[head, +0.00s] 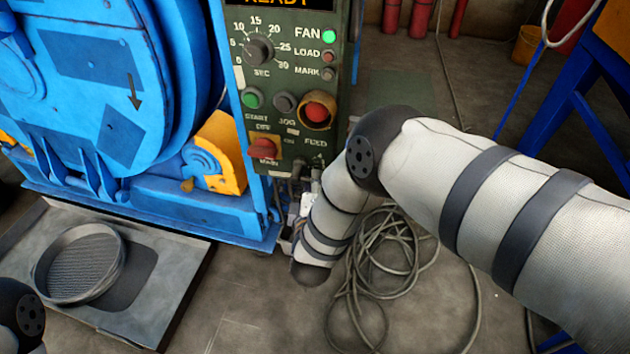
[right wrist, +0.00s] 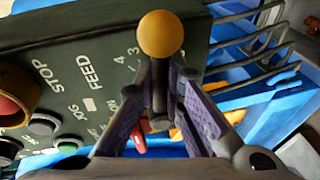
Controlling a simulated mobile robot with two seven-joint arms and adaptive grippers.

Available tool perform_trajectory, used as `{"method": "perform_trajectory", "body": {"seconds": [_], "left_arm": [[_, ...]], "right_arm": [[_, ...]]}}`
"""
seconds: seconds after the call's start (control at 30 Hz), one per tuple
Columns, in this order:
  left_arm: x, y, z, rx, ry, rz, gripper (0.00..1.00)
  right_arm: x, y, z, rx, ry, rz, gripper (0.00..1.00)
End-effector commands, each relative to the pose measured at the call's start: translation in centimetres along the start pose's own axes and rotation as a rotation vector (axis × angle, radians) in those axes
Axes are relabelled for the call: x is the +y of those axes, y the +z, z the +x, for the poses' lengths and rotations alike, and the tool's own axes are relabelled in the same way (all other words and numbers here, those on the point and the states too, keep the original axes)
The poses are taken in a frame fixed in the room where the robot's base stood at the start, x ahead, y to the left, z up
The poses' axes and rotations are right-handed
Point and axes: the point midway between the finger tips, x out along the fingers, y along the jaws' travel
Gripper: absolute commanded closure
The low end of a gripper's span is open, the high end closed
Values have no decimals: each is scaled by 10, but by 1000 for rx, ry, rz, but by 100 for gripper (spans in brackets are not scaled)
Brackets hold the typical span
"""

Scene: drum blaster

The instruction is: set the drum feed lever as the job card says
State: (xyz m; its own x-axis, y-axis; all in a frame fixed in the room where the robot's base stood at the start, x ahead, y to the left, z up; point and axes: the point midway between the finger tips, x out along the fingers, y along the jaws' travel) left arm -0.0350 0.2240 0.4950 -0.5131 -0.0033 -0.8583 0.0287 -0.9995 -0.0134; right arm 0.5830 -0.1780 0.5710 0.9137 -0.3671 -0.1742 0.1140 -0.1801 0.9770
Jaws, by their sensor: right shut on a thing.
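The feed lever (right wrist: 161,36), with a yellow ball knob on a dark stem, stands at the edge of the control panel in the right wrist view. My right gripper (right wrist: 158,92) is shut on its stem below the knob. The digits 4 and 3 show beside the lever near the word FEED; other scale marks are hidden by the fingers. In the head view the green control panel (head: 283,166) carries the FEED label at its lower right, but the lever cannot be made out there. No readable job card is in view. My left gripper is not in view.
The blue drum machine (head: 100,90) stands left of the panel. A round mesh basket (head: 80,262) lies on a metal tray (head: 178,282). A coiled cable (head: 385,262) lies on the floor below my right arm. A red stop button (head: 317,110) and other controls sit near the lever.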

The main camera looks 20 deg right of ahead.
Motion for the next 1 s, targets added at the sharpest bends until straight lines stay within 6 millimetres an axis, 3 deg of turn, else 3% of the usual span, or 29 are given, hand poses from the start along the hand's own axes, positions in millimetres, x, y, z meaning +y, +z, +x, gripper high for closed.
{"method": "perform_trajectory", "body": {"seconds": [0.3,0.4,0.43,0.73,0.87,1.0], "left_arm": [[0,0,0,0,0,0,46],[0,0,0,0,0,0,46],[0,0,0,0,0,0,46],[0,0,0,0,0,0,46],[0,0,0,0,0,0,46],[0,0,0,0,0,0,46]], "right_arm": [[0,0,0,-1,1,-1,100],[0,0,0,-1,0,-1,73],[0,0,0,-1,0,-1,69],[0,0,-2,0,-1,-1,69],[-1,-1,-23,2,-5,-2,69],[-1,-1,-62,3,-4,-3,69]]}}
